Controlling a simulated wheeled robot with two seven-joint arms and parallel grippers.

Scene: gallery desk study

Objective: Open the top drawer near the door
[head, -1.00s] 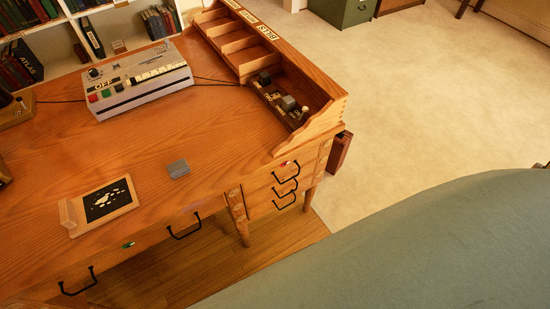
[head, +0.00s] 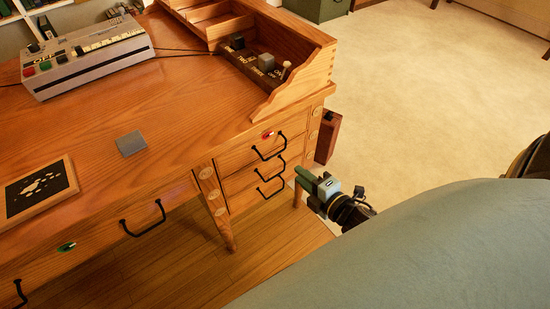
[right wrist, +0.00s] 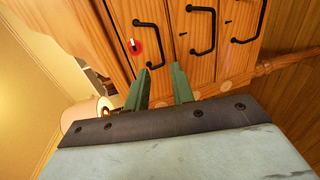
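The desk's right pedestal has a stack of drawers with black bar handles. The top drawer (head: 245,155) looks shut, with a red-and-white marker (head: 267,135) above its handle (head: 268,152). In the right wrist view, the top drawer's handle (right wrist: 149,42) is just beyond my fingertips, beside the red marker (right wrist: 135,46). My right gripper (head: 304,179) is to the right of the drawer fronts, apart from the handles. In the right wrist view its green fingers (right wrist: 160,78) are spread with nothing between them. My left gripper is not in view.
Two lower drawer handles are below the top one. A wide desk drawer with a green marker (head: 67,246) is at the left. A grey console (head: 88,62) and wooden organiser (head: 292,62) stand on the desk. A brown box (head: 328,137) hangs by its right side. Open floor lies to the right.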

